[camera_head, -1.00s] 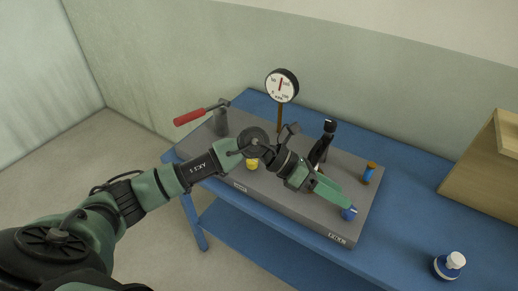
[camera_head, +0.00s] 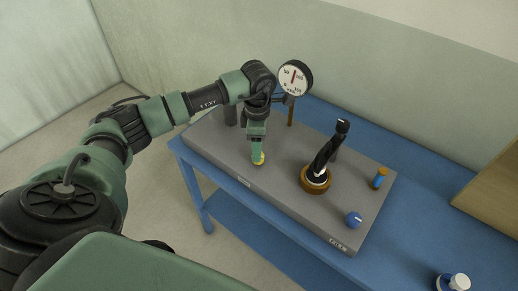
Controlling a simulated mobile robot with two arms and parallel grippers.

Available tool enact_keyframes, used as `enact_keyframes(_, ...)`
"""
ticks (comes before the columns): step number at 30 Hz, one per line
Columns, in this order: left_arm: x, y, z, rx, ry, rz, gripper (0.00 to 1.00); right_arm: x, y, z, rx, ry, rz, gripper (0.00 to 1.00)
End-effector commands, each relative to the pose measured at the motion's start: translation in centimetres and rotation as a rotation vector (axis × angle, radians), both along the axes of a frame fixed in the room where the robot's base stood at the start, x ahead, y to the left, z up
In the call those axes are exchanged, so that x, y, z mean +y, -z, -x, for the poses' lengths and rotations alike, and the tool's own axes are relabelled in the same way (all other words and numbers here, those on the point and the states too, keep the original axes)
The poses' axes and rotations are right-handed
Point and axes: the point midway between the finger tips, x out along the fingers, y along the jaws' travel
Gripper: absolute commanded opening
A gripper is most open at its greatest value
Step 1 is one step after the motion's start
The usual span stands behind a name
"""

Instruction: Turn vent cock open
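A grey panel block (camera_head: 290,205) lies on a blue table and carries several fittings. My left gripper (camera_head: 258,157) points down at a yellow knob (camera_head: 259,161) near the panel's front left edge. Its green fingers cover most of the knob and look to be at or around it; contact and finger gap cannot be told. A blue knob (camera_head: 354,219) with a pale mark sits at the front right corner. Small labels on the panel's front are too small to read surely, so which fitting is the vent cock is unclear. My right gripper is out of view.
A black lever (camera_head: 327,153) stands tilted on a round brown base. A dial gauge (camera_head: 295,77) on a post rises behind my arm. A white-capped bottle (camera_head: 458,282) and a wooden box (camera_head: 490,183) are farther right.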

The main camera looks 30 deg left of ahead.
Motion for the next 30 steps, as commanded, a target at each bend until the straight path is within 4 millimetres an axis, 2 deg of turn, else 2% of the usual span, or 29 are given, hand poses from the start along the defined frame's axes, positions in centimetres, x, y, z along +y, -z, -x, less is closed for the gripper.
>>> enact_keyframes(3,-0.1,1.6,0.0,0.003,0.0,0.001,0.56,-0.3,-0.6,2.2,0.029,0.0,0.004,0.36)
enact_keyframes(7,-0.1,2.9,0.0,0.0,0.0,0.001,0.56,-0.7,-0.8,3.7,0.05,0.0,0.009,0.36)
enact_keyframes(17,0.0,3.5,0.0,-0.002,0.0,0.001,0.56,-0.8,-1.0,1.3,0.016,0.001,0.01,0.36)
enact_keyframes(23,-0.1,3.5,0.0,-0.002,0.0,0.001,0.03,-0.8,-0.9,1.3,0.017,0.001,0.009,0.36)
enact_keyframes(24,-0.1,3.5,0.0,-0.002,0.0,0.001,0.0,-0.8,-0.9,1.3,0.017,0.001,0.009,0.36)
enact_keyframes(30,-0.1,3.5,-0.1,-0.002,-0.011,0.002,0.0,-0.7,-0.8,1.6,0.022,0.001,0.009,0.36)
